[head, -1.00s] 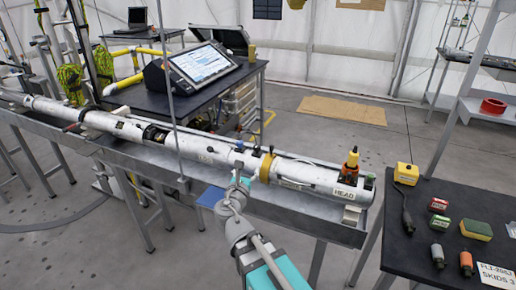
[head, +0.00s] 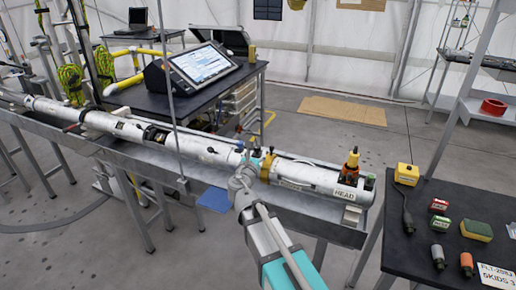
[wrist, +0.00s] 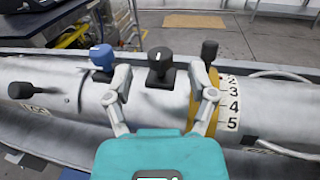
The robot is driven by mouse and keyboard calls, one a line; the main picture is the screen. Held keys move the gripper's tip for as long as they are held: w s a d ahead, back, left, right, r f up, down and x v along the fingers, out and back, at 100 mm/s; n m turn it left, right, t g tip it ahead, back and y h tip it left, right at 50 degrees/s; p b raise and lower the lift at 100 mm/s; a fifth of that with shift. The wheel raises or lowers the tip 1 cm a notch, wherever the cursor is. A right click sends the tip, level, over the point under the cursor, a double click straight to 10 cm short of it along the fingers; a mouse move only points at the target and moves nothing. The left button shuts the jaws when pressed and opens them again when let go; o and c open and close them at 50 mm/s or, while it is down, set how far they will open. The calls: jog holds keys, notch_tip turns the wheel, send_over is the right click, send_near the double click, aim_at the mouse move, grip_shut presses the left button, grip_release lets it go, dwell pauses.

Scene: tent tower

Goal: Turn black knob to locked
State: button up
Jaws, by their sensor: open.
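A long white tube (head: 320,178) lies across the bench with several knobs on top. In the wrist view, a black knob (wrist: 160,62) with a white mark on its top stands upright between the fingers. My gripper (wrist: 159,76) is open, with one finger on each side of this knob and visible gaps to it. A blue knob (wrist: 102,57) is just left of the left finger. Another black knob (wrist: 209,52) rises by the yellow ring (wrist: 204,100), close to the right finger. In the head view, my gripper (head: 252,162) is at the tube and hides part of it.
A further black knob (wrist: 20,90) sticks out at the tube's left. A numbered scale (wrist: 233,103) is beside the yellow ring. The grey bench trough (head: 330,229) holds the tube. A dark table (head: 420,245) with small parts stands to the right. A tablet (head: 203,64) is behind.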

aim_at(256, 149)
jog(key=shift+w+d, duration=0.15)
jog(key=shift+w, duration=0.8)
jog(key=shift+w+d, duration=0.15)
jog(key=shift+w, duration=0.75)
jog(key=shift+c, duration=0.2)
